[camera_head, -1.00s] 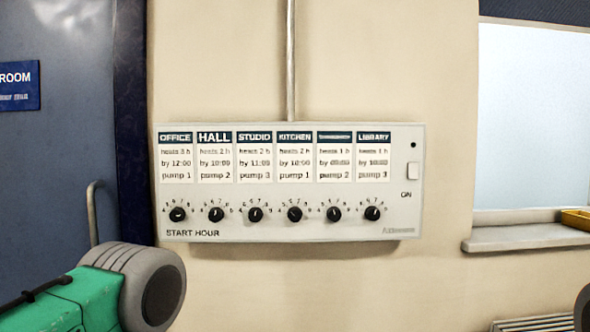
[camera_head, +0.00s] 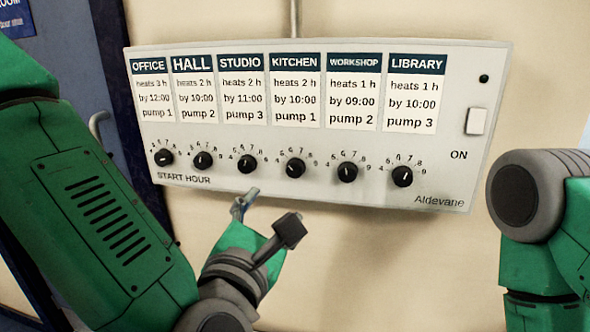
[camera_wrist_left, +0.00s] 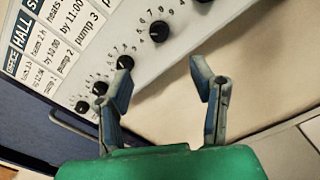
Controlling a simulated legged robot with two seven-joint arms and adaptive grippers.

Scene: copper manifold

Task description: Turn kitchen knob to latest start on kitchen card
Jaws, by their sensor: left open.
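The kitchen knob (camera_head: 295,168) is a round black dial, fourth from the left in the row on the white panel. Its pointer is too small to read surely. Above it, the kitchen card (camera_head: 295,92) reads heats 2 h, by 10:00, pump 1. My left gripper (camera_head: 266,217) is open and empty, below the panel and under the studio and kitchen knobs. In the left wrist view, its two fingers (camera_wrist_left: 161,70) are spread apart, and the kitchen knob (camera_wrist_left: 160,31) shows beyond the gap, touched by neither finger. My right gripper is out of view.
The studio knob (camera_head: 248,164) and the workshop knob (camera_head: 347,172) flank the kitchen knob closely. A white switch (camera_head: 476,121) marked ON sits at the panel's right. A blue door (camera_head: 70,75) is at the left. The wall below the panel is bare.

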